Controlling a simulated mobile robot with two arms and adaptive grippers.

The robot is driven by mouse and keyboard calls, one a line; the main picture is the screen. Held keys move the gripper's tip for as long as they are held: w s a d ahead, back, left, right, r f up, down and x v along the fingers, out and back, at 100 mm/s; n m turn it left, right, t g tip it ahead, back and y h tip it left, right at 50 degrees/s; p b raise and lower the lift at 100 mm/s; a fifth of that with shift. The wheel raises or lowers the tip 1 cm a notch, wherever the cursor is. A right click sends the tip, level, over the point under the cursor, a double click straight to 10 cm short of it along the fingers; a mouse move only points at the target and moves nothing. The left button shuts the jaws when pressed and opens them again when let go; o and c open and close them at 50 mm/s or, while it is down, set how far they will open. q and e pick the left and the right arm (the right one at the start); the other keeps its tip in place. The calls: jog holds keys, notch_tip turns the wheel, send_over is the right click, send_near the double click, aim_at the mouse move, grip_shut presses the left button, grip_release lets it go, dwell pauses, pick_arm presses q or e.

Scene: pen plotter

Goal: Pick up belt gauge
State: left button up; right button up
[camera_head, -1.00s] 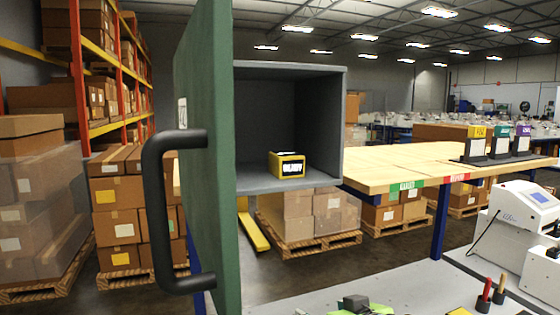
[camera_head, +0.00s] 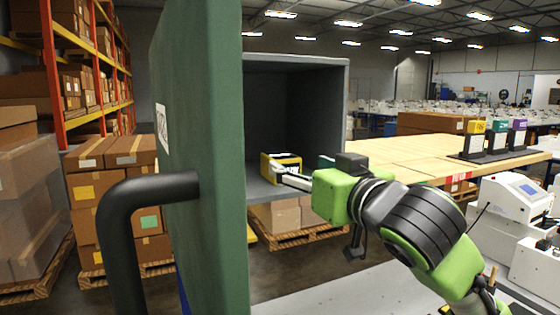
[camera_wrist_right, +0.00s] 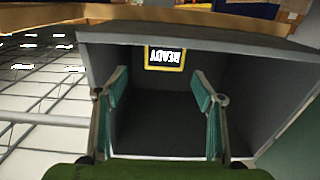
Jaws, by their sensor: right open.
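The belt gauge appears to be a small yellow-and-black box (camera_head: 276,164) with a dark display. It sits on the floor of a grey open-fronted cabinet (camera_head: 258,88). In the right wrist view the box (camera_wrist_right: 165,58) shows upside down, its display reading READY. My right gripper (camera_head: 290,180) reaches in from the right at the cabinet opening, and its fingers partly cover the box in the head view. In the wrist view the right gripper (camera_wrist_right: 160,75) is open and empty, with the box beyond and above the gap between its fingertips. My left gripper is out of view.
The cabinet's green door (camera_head: 205,160) stands open on the left, its black handle (camera_head: 125,220) nearest me. A wooden table (camera_head: 400,155) stands behind on the right, with several coloured holders. A white machine (camera_head: 510,205) is at the far right.

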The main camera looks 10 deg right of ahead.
aim_at(289, 162)
jog(key=shift+w+a, duration=0.25)
jog(key=shift+w, duration=0.8)
jog(key=w+p, duration=0.1)
jog(key=w, duration=0.1)
jog(key=w+a+p, duration=0.1)
jog(key=w+p, duration=0.1)
jog(key=shift+w+a, duration=0.2)
jog(key=shift+w+a+f, duration=0.1)
jog(key=shift+w, duration=0.3)
jog(key=shift+c, duration=0.3)
jog(key=c, duration=1.2)
